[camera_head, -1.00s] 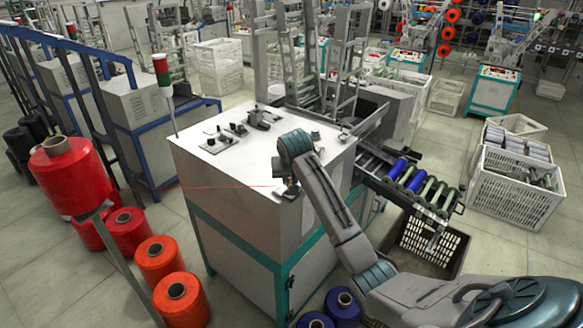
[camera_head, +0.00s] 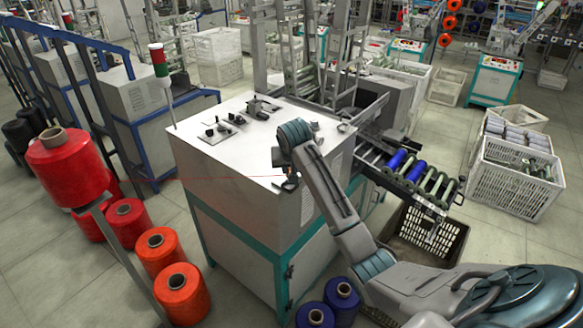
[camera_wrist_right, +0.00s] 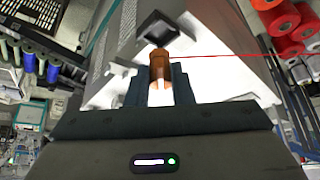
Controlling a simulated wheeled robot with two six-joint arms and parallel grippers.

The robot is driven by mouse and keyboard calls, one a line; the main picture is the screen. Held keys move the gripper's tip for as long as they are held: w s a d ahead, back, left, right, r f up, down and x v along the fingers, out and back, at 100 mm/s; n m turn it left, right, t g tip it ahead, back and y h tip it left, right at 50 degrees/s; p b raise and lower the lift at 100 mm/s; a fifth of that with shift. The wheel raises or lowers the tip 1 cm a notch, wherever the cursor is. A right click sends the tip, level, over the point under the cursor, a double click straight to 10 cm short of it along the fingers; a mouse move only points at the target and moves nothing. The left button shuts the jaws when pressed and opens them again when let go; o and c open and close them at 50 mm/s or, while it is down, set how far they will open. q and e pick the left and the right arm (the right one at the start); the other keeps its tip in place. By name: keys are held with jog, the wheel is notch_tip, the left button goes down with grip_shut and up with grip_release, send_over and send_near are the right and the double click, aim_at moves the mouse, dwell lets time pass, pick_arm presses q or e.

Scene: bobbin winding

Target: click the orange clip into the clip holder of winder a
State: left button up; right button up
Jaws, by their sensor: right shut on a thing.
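My right gripper (camera_head: 288,183) is at the upper corner edge of the white, teal-framed winder (camera_head: 225,160). In the right wrist view, its two dark fingers (camera_wrist_right: 159,88) are shut on the orange clip (camera_wrist_right: 160,66). The clip points away from the gripper, towards a dark square opening (camera_wrist_right: 158,28) on a grey part, perhaps the clip holder. I cannot tell whether clip and opening touch. In the head view the clip is too small to make out clearly. My left gripper is not in view.
A thin red thread runs sideways from the clip towards the red yarn cone (camera_head: 68,170). Orange cones (camera_head: 182,292) stand left of the winder and blue ones (camera_head: 342,295) in front. A roller rack with blue and green bobbins (camera_head: 412,175) juts out right, above a dark crate (camera_head: 448,240).

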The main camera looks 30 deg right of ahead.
jog(key=shift+f, duration=0.35)
dwell(0.3)
jog(key=shift+f, duration=1.5)
jog(key=o, duration=1)
jog(key=shift+s+b, duration=0.1)
jog(key=shift+b, duration=0.2)
jog(key=shift+r, duration=0.25)
jog(key=shift+b+v, duration=1.55)
jog(key=shift+v, duration=3.65)
